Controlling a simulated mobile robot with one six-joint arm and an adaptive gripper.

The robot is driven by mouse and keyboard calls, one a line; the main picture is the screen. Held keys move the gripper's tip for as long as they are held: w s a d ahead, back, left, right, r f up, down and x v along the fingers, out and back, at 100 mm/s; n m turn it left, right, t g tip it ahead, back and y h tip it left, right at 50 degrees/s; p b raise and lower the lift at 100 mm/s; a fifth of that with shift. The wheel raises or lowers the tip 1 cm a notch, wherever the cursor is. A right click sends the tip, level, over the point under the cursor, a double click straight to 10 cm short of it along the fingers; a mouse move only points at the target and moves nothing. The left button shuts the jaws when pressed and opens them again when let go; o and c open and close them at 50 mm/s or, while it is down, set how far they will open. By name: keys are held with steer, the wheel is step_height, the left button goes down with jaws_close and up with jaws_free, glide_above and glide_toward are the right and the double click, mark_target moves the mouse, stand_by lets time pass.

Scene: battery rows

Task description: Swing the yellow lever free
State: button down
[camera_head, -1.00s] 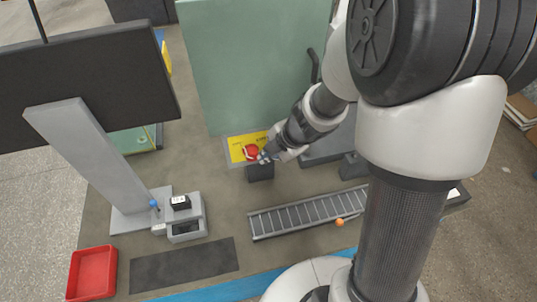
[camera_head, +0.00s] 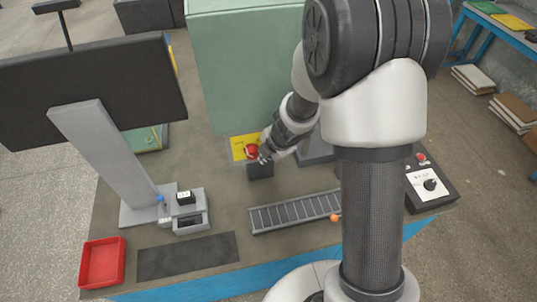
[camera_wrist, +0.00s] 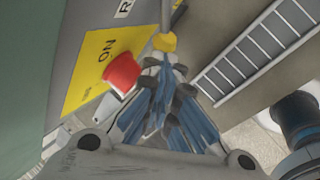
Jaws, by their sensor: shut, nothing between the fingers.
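A yellow lever knob (camera_wrist: 165,42) on a thin grey stem shows at the top middle of the wrist view. My gripper (camera_wrist: 165,68) is shut and empty, with its blue-and-grey fingertips just below the knob in that picture; I cannot tell whether they touch it. A red knob (camera_wrist: 122,73) stands on a yellow plate (camera_wrist: 92,62) marked ON, just left of the fingers. In the head view my gripper (camera_head: 264,157) is beside the red knob (camera_head: 251,152), above a dark box (camera_head: 260,171). The yellow lever is not distinguishable there.
A green cabinet (camera_head: 240,70) stands behind the switch plate. A roller conveyor (camera_head: 295,211) lies in front, with an orange ball (camera_head: 335,217) at its edge. A monitor (camera_head: 90,85), a red tray (camera_head: 102,262) and a dark mat (camera_head: 188,256) are left. A control box (camera_head: 432,187) is right.

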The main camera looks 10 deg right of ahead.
step_height(320, 180, down, 6)
steer(key=d+n+h+b, duration=0.2)
steer(key=h+b, duration=0.2)
steer(key=h, duration=0.6)
steer(key=shift+f+t, duration=0.15)
steer(key=shift+t, duration=0.15)
steer(key=shift+r+p, duration=0.5)
steer(key=shift+r, duration=0.3)
steer(key=shift+a, duration=0.1)
